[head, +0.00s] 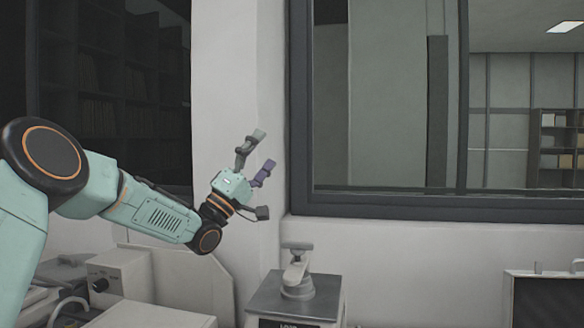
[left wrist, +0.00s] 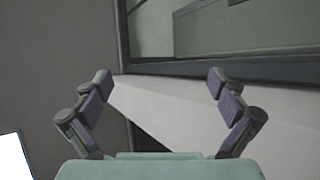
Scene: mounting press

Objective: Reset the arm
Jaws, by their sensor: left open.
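My left arm comes in from the left in the head view, raised in front of the white wall. Its gripper (head: 264,150) is open and empty, with the fingers pointing up and to the right. In the left wrist view the two fingers of the left gripper (left wrist: 160,85) are spread wide with nothing between them. My right gripper is in neither view.
A dark-framed window (head: 385,205) fills the upper right. A grey-white machine with a knob (head: 120,275) stands below my left arm. Dark shelves (head: 115,85) are behind the arm. A dark panel (head: 545,298) is at the lower right. The air around the gripper is clear.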

